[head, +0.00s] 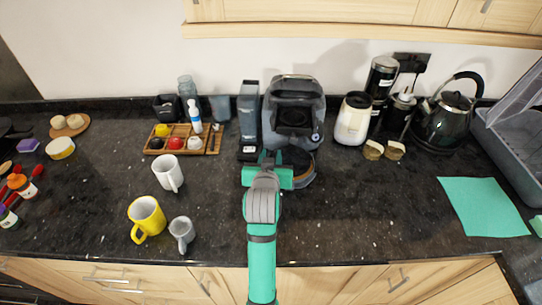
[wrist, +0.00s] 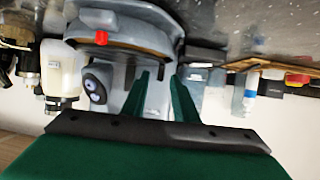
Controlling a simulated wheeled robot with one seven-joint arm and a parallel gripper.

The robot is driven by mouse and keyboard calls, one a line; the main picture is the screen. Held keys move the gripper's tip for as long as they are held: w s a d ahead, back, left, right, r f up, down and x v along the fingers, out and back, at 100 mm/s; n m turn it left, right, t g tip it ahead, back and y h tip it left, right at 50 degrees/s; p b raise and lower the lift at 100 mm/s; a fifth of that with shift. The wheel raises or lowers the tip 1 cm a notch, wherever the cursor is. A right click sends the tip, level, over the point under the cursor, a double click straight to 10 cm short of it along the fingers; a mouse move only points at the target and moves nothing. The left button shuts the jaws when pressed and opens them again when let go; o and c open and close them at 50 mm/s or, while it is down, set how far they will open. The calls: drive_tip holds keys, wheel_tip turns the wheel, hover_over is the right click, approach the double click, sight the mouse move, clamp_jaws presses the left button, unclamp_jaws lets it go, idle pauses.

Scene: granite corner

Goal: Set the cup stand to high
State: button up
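The grey coffee machine (head: 292,100) stands against the back wall. Its round cup stand (head: 305,178) juts out at the front, low down and partly hidden behind my gripper. In the wrist view, which looks upside down, the cup stand (wrist: 125,28) is a grey rounded part with a brown band and a small red tab (wrist: 101,38). I cannot tell its height setting. My gripper (head: 268,158) is in front of the machine, just left of the cup stand. In the wrist view my gripper (wrist: 162,78) has its two green fingers apart, with nothing between them.
White (head: 168,173), yellow (head: 147,215) and grey (head: 182,232) mugs stand at the left. A wooden tray (head: 156,152) of capsules is behind them. A cream canister (head: 353,120) and a kettle (head: 445,120) stand at the right. The counter right of my arm is clear up to a green mat (head: 483,205).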

drive_tip(key=shift+w, duration=0.15)
drive_tip(key=shift+c, duration=0.7)
clamp_jaws()
idle(0.7)
drive_tip(key=shift+d, duration=0.1)
